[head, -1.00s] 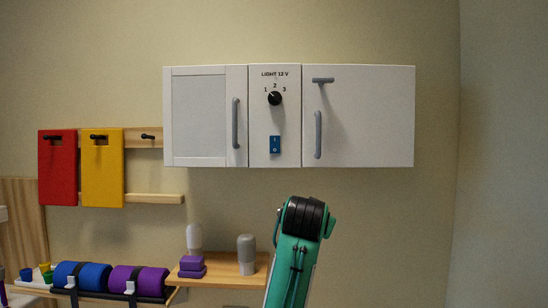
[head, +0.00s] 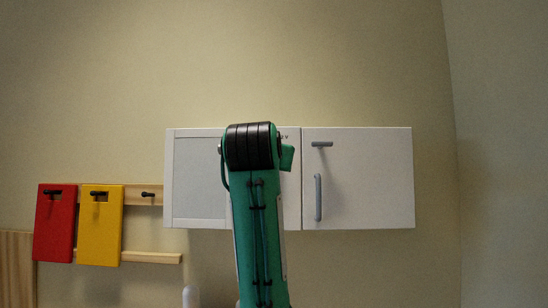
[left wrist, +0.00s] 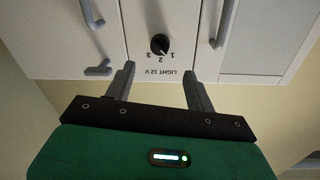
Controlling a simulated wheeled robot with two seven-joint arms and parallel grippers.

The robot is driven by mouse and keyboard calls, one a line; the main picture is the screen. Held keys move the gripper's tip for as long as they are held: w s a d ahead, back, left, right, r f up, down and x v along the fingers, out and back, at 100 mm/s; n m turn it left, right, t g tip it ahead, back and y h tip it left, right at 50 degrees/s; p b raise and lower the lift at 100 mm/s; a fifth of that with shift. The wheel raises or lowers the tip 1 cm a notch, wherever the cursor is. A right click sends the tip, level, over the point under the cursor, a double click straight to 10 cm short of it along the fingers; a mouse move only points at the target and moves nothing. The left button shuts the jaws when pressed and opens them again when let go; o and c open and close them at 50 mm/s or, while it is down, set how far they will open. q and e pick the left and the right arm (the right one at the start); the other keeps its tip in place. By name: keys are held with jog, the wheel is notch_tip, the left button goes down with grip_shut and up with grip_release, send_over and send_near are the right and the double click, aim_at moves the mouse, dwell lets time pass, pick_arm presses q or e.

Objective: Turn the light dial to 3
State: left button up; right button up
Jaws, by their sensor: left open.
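The black light dial (left wrist: 159,44) sits on a white panel, seen upside down in the left wrist view, with the numbers 1, 2 and 3 and the lettering "LIGHT 12 V" by it. Its exact pointer setting is too small to read. My left gripper (left wrist: 158,71) is open and empty. Its fingertips are apart, one on each side of the lettering, just short of the dial in the picture; contact cannot be told. In the head view my green arm hides the dial and most of its panel. My right gripper is not in view.
The white wall cabinet (head: 375,200) has a grey bar handle (head: 318,197) and a small upper handle (head: 322,144) right of the panel. Handles flank the panel in the wrist view. Red (head: 55,230) and yellow (head: 100,235) boards hang at left. The wall above is clear.

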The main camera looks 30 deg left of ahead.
pick_arm(q)
jog(key=p+x, duration=0.4)
jog(key=x, duration=0.6)
jog(key=shift+w+a+p, duration=0.2)
jog(key=shift+w+p, duration=0.05)
jog(key=shift+p, duration=0.1)
jog(key=c, duration=1)
jog(key=shift+o, duration=0.2)
